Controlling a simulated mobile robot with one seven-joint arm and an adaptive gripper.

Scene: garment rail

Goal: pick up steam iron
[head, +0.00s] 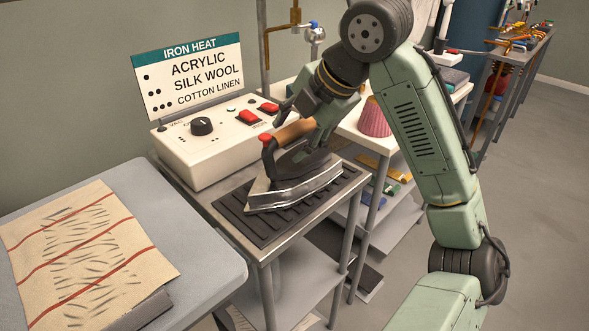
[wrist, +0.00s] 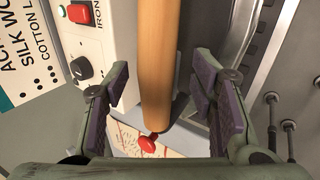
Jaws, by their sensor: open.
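The steam iron (head: 297,190) rests flat on a dark ribbed mat (head: 236,212) on a metal stand. It has a silver soleplate, a dark body, an orange-brown wooden handle and a red knob. My gripper (head: 297,112) is at the handle from above and behind, and its fingers partly hide the handle's far end. In the wrist view the wooden handle (wrist: 155,70) runs between the two open finger pads of my gripper (wrist: 160,92). Gaps show on both sides of it, wider on the right. The red knob shows below the handle.
A white control box (head: 215,143) with a dial, red switches and an iron heat sign (head: 190,75) stands close behind the iron. An ironing board with a wrinkled striped cloth (head: 85,255) is at the left. A pink pleated item (head: 374,118) stands on the table to the right.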

